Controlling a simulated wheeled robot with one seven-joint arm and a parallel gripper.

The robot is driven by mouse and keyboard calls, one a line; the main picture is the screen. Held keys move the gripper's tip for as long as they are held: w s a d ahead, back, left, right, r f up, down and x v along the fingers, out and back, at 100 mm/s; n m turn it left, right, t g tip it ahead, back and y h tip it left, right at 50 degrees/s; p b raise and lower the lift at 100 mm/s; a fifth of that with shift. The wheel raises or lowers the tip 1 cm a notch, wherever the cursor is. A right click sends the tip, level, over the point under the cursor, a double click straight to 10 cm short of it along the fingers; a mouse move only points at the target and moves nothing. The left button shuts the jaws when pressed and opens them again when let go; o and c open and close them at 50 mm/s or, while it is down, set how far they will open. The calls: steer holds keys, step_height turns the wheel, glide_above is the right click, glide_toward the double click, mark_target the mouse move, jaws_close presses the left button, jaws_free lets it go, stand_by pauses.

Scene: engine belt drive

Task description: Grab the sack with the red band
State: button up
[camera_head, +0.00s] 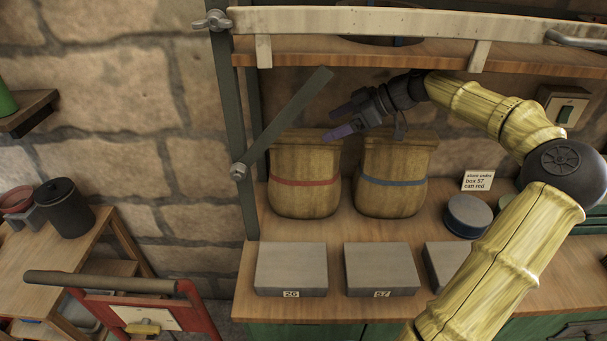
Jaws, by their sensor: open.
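The sack with the red band (305,196) stands upright on the wooden bench at the left. It is tan, with the red band around its middle. A similar sack with a blue band (391,197) stands close to its right. My gripper (338,123) is open and empty, reaching from the right near the tops of the two sacks. Its purple fingers point left toward the upper right edge of the red-banded sack. I cannot tell from this one view whether they touch it.
A grey bar slants past the red-banded sack's upper left from a post (228,130). A shelf (400,53) hangs above. Grey boxes marked 26 (291,265) and 57 (381,265) lie in front. A round can (467,214) stands to the right.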

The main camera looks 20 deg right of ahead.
steer(key=shift+x, duration=1.15)
steer(key=shift+a, duration=0.1)
